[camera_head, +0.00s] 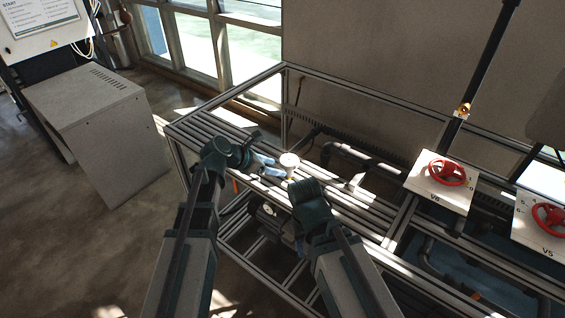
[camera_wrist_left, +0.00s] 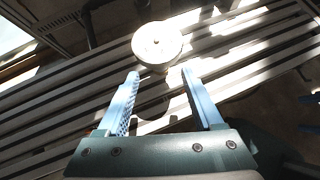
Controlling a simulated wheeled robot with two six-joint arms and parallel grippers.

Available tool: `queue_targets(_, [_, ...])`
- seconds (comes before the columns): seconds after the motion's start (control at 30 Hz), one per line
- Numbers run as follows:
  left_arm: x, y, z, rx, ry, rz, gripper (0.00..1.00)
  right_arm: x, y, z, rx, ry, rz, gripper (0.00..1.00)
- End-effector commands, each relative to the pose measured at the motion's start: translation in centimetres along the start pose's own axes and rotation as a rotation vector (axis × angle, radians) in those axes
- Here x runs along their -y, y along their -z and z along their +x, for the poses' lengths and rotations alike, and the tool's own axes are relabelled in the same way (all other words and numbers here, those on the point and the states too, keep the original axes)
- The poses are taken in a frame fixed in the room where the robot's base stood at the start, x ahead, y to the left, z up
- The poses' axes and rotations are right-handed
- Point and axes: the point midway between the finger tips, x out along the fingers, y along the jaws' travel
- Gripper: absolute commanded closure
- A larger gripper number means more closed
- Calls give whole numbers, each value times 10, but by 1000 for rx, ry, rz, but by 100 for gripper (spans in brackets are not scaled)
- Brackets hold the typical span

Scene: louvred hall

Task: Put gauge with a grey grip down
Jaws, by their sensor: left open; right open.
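The gauge (camera_head: 289,160) has a round white face and is on the slatted metal rack top. It also shows in the left wrist view (camera_wrist_left: 157,42), just beyond the fingertips. Its grey grip cannot be made out clearly under the face. My left gripper (camera_head: 274,167) is open, its two blue fingers pointing at the gauge; in the left wrist view the space between the fingers (camera_wrist_left: 159,72) is empty. My right gripper (camera_head: 304,228) is open, lower and nearer, in front of the rack; its fingers are mostly hidden behind its own body.
The slatted rack top (camera_head: 215,125) has free slats left of the gauge. A frame post (camera_head: 284,105) rises behind it. Dark pipes (camera_head: 350,155) lie behind the slats. Panels with red valve wheels (camera_head: 447,173) stand at the right. A grey cabinet (camera_head: 95,125) stands at the left.

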Motion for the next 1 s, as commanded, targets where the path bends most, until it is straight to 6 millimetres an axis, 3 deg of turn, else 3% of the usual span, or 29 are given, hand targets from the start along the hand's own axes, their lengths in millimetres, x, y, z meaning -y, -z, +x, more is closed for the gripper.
queue_targets(0.03, [1,-4,-16,0,-3,-2,32,-1,-1,-14,0,0,0,50])
queue_targets(0.1, [1,-4,-28,0,-2,-2,32,-2,-1,-21,0,0,0,50])
queue_targets(0.3, [0,-2,-52,0,-2,-1,32,-3,-2,-35,0,0,0,50])
queue_targets(0.67, [6,2,-57,-15,9,41,32,-4,-2,-38,0,0,0,50])
queue_targets(0.77, [27,10,-50,-75,48,214,32,-4,-2,-38,0,0,0,50])
queue_targets(1.0, [111,55,-39,-315,327,1050,32,-4,-2,-38,0,0,0,50])
